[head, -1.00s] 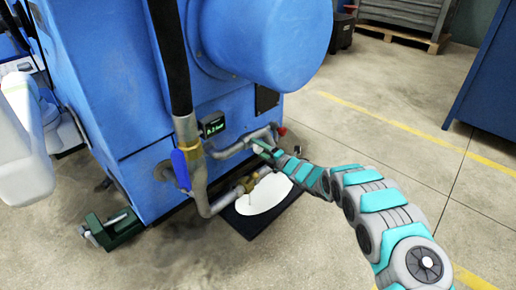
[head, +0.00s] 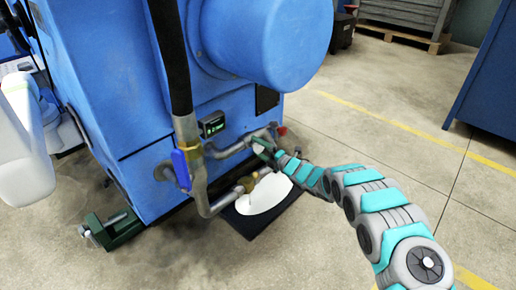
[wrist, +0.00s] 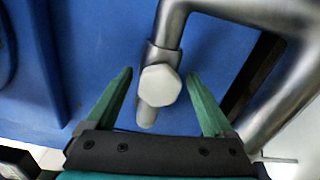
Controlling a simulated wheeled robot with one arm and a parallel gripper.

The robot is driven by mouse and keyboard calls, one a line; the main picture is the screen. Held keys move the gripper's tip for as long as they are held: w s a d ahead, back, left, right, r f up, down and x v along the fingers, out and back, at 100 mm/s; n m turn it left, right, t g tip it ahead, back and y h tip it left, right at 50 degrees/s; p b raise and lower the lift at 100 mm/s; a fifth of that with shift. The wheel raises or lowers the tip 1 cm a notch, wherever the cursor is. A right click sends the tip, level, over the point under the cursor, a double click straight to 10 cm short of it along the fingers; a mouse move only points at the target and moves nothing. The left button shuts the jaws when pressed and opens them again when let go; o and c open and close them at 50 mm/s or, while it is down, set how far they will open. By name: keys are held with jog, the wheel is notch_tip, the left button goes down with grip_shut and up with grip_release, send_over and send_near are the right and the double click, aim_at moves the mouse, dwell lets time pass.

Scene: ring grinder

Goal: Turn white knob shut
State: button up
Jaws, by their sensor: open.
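The white knob (wrist: 160,86) shows in the wrist view as a pale, faceted cap on a grey pipe. It lies between the two green fingers of my gripper (wrist: 164,95), with a gap on each side. My gripper is open and does not visibly touch the knob. In the head view my gripper (head: 262,146) is at the pipes low on the blue machine. The knob is hard to make out there, as the gripper and pipes crowd it.
The blue machine (head: 105,75) fills the left and middle. A white puddle-like patch (head: 264,195) lies on a dark mat below. Open floor (head: 390,150) is at right.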

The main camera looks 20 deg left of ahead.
jog(key=v, duration=0.7)
jog(key=shift+d+p, duration=0.2)
jog(key=shift+p, duration=0.15)
jog(key=shift+s, duration=0.1)
